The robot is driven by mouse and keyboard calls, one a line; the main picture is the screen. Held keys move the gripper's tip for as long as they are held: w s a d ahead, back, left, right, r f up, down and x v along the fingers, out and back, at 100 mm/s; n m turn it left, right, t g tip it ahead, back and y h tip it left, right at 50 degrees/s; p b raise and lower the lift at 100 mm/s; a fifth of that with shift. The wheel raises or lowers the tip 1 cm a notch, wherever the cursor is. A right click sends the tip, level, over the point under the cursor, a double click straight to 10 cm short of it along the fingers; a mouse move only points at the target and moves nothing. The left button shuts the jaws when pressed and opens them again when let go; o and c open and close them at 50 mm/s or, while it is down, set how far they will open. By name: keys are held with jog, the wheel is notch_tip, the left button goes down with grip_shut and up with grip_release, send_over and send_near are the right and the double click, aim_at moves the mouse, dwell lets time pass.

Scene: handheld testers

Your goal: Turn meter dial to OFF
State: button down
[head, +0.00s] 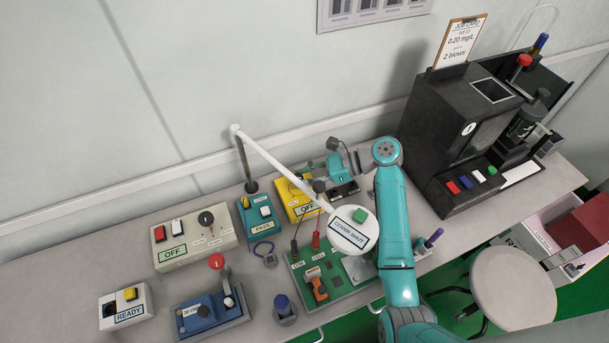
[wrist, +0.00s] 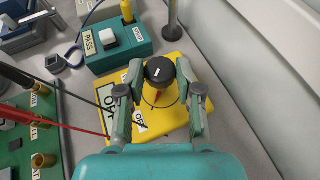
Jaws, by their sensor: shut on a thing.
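The yellow meter (wrist: 165,122) lies on the bench under my gripper (wrist: 159,82). Its black round dial (wrist: 159,70) with a white mark is between my two fingers, and they are shut on it. The mark's exact setting is hard to read. Finger and arm parts hide some printed labels; one by the left finger seems to read OFF. The meter's pale display (wrist: 106,100) is partly covered by the left finger. In the head view the yellow meter (head: 290,190) sits behind the white lamp arm, and its display appears to read OFF.
A teal PASS tester (wrist: 122,48) stands beside the meter. Red and black leads run to a green board (head: 340,285). A white magnifier lamp labelled COVER SHUT (head: 352,215) hangs over the board. A black machine (head: 450,125) stands at right.

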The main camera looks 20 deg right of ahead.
jog(key=c, duration=0.8)
grip_release()
jog(key=shift+o, duration=0.2)
notch_tip(320, 180, up, 10)
